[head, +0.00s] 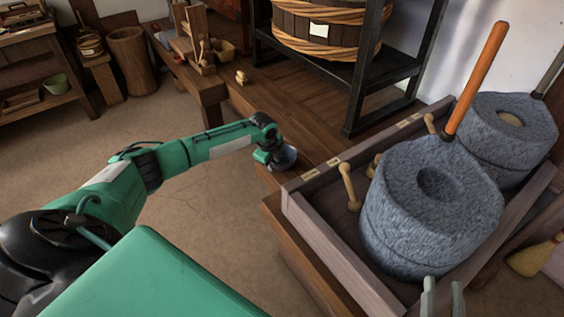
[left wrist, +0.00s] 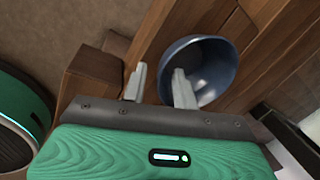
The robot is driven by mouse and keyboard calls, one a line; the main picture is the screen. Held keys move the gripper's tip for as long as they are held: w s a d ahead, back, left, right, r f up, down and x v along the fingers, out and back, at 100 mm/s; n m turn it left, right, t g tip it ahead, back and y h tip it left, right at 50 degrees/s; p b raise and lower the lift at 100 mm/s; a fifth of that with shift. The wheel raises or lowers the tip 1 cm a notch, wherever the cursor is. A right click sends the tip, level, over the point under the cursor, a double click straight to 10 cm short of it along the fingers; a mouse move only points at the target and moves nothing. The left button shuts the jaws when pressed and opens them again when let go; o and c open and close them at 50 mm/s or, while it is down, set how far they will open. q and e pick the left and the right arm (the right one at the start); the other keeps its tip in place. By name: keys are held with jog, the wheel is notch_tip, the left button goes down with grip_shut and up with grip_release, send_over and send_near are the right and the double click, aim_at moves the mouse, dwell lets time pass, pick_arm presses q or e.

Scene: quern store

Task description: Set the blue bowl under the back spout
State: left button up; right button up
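The blue bowl (left wrist: 214,72) is at the wooden bench top in the left wrist view, with its hollow facing the camera. In the head view the bowl (head: 287,159) shows partly behind my left gripper (head: 268,156). In the left wrist view my left gripper (left wrist: 159,88) has its fingers apart, one outside the bowl's near rim and one over its inside; contact is unclear. My right gripper (head: 443,298) is at the bottom right edge, fingers apart and empty, in front of the near quern (head: 415,235). I cannot clearly make out the back spout.
A wooden trough (head: 335,245) holds two grey stone querns; the near one has an orange handle (head: 477,75). Open floor lies left of the bench.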

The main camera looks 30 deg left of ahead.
pick_arm(q)
grip_shut()
jog(key=shift+r, duration=0.1)
